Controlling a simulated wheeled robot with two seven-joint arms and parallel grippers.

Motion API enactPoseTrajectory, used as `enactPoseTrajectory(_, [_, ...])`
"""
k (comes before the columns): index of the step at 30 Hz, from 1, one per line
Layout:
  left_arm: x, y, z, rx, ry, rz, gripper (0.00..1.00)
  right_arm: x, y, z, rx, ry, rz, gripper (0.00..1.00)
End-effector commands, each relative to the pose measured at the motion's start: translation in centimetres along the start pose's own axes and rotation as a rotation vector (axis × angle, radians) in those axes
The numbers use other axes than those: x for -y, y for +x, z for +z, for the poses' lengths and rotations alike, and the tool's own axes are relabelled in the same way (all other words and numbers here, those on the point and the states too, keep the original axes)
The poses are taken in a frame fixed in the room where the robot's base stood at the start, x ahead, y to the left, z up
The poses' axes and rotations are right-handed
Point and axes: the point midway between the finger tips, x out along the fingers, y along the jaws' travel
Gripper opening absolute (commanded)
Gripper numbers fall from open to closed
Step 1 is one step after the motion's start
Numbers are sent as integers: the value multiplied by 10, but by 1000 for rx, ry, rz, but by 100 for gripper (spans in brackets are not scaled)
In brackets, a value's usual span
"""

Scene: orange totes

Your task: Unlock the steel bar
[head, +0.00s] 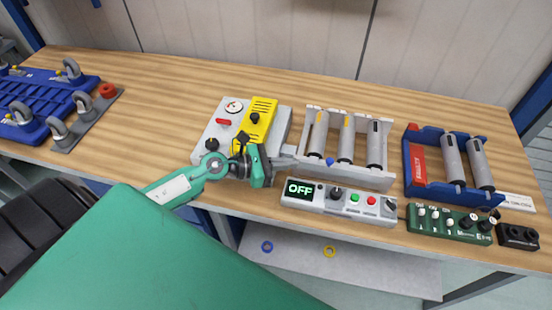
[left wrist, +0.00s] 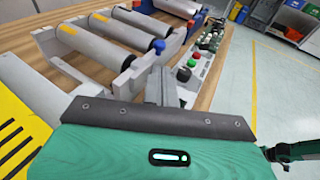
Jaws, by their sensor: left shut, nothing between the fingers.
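The roller frame (head: 345,176) stands on the bench, with a long pale grey bar along its front side. A blue knob (head: 329,161) sits on that front side and also shows in the left wrist view (left wrist: 158,46). I cannot tell for sure which part is the steel bar. My left gripper (head: 288,158) is shut and empty at the left front corner of the frame, left of the blue knob. In the left wrist view its grey fingers (left wrist: 160,84) are close below the knob; contact cannot be told.
A control box (head: 322,197) reading OFF stands in front of the frame. A grey and yellow box (head: 212,139) is behind my left wrist. A blue roller cradle (head: 412,180) and green switch box (head: 428,225) are at right. Bench room is clear at the back.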

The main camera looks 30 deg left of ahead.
Motion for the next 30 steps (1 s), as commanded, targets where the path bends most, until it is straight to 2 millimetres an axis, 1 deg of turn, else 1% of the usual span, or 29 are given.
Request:
enactPoseTrajectory(1, [-1, 9, 5, 3, -2, 2, 0, 0, -9, -1, 0, 0, 0, 36])
enactPoseTrajectory(7, [0, 46, 5, 3, -2, 1, 0, 0, -24, -2, 0, 0, 0, 36])
enactPoseTrajectory(12, [0, 69, 4, 2, -3, 1, 0, -1, -34, -4, 0, 0, 0, 36])
enactPoseTrajectory(15, [0, 78, 2, 1, -2, 1, 0, -1, -37, -4, 0, 0, 0, 36])
enactPoseTrajectory(21, [0, 85, 0, -1, 0, 1, 0, -1, -39, -4, 0, 0, 0, 36])
enactPoseTrajectory(30, [0, 86, 0, 0, 0, 1, 0, -1, -39, -4, 0, 0, 0, 36])
